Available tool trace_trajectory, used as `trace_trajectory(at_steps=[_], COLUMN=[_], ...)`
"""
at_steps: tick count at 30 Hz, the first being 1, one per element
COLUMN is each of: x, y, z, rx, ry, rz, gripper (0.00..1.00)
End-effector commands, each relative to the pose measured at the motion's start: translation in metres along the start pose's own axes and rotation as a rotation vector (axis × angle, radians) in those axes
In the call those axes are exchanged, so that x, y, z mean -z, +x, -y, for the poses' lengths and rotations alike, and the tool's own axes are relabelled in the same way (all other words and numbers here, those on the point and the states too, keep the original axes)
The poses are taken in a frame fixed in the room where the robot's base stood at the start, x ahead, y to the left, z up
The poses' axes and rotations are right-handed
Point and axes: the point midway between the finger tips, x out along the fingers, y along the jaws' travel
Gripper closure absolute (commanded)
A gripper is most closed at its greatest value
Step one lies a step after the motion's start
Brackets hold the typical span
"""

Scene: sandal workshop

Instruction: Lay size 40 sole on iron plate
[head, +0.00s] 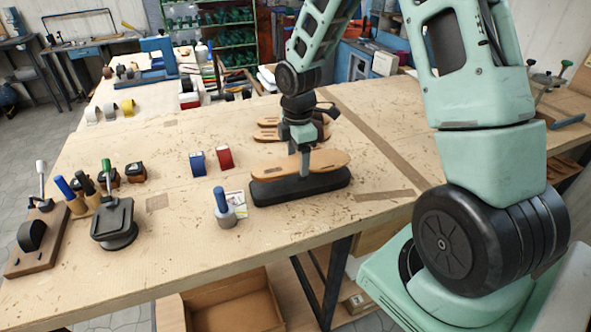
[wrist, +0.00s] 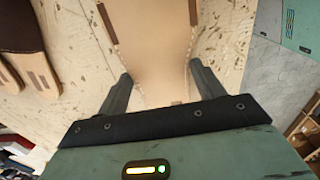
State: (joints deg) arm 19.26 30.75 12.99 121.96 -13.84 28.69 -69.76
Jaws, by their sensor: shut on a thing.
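A tan sole (head: 325,160) lies level, lengthwise over a long black slab with rounded ends (head: 300,188), which looks like the iron plate. I cannot tell whether the sole touches it or hangs just above. My gripper (head: 304,165) points straight down and is shut across the sole's middle. In the wrist view the sole (wrist: 155,50) runs between the two fingers of my gripper (wrist: 162,88). The slab cannot be made out there. The size mark on the held sole is too small to read.
More tan soles (head: 268,135) lie just behind, and show at left in the wrist view (wrist: 32,67). The tabletop in front is clear.

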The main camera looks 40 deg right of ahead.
Motion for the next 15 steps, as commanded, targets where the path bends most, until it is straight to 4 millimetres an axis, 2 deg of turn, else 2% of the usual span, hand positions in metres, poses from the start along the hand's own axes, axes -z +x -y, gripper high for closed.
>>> trace_trajectory(at_steps=[9,15], x=[0.0,0.0], y=[0.039,0.044], z=[0.0,0.0], rx=[0.002,-0.002], ry=[-0.001,-0.001], rz=[0.001,0.0], gripper=[0.58,0.58])
